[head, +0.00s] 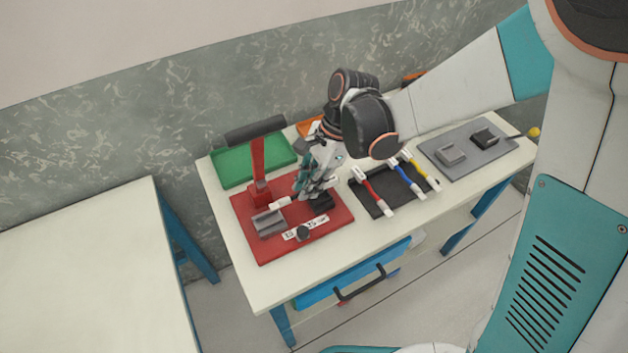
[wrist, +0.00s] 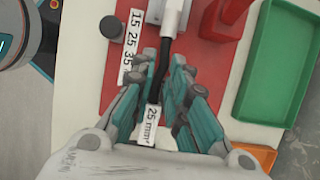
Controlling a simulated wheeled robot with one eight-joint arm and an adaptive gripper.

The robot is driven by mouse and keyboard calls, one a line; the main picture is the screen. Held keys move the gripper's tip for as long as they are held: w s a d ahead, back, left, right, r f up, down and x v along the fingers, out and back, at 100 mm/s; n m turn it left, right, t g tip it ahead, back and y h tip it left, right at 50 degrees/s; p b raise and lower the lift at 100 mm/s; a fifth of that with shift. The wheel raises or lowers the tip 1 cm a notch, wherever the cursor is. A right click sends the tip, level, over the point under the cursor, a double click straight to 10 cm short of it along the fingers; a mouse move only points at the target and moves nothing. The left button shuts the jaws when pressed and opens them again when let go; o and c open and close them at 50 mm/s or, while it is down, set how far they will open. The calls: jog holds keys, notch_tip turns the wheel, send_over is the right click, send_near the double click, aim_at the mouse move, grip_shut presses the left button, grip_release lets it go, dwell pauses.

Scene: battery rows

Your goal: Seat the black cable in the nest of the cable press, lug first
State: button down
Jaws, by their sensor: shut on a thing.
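My gripper (head: 305,190) is over the red base of the cable press (head: 262,252). It is shut on the black cable, and in the wrist view my gripper (wrist: 165,62) has the black cable (wrist: 188,47) between its fingers. A white tag reading 25 mm² (wrist: 150,122) hangs at the cable's near part. The cable's pale lug end (head: 280,202) points away from the gripper, toward the grey nest block (head: 268,224). The lug end also shows at the top of the wrist view (wrist: 174,14). I cannot tell whether the lug touches the nest.
The red press lever (head: 258,165) stands upright beside the nest. A black knob (head: 303,233) and a strip marked 15 25 35 (wrist: 132,45) are in front. A green tray (head: 250,162) is behind. A dark rack (head: 376,208) with red, blue and yellow cables is to the right.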

aim_at(295, 195)
jog(key=shift+s+a+f+b, duration=0.2)
jog(key=shift+s+a+f, duration=0.1)
jog(key=shift+a, duration=0.2)
jog(key=shift+s+a+f+b, duration=0.2)
jog(key=shift+s+a, duration=0.1)
jog(key=shift+a, duration=0.2)
jog(key=shift+s+a+f+b, duration=0.2)
jog(key=shift+s+a+f, duration=0.1)
jog(key=shift+a, duration=0.2)
jog(key=shift+f+b, duration=1.05)
jog(key=shift+f, duration=0.2)
jog(key=c, duration=1.5)
grip_release()
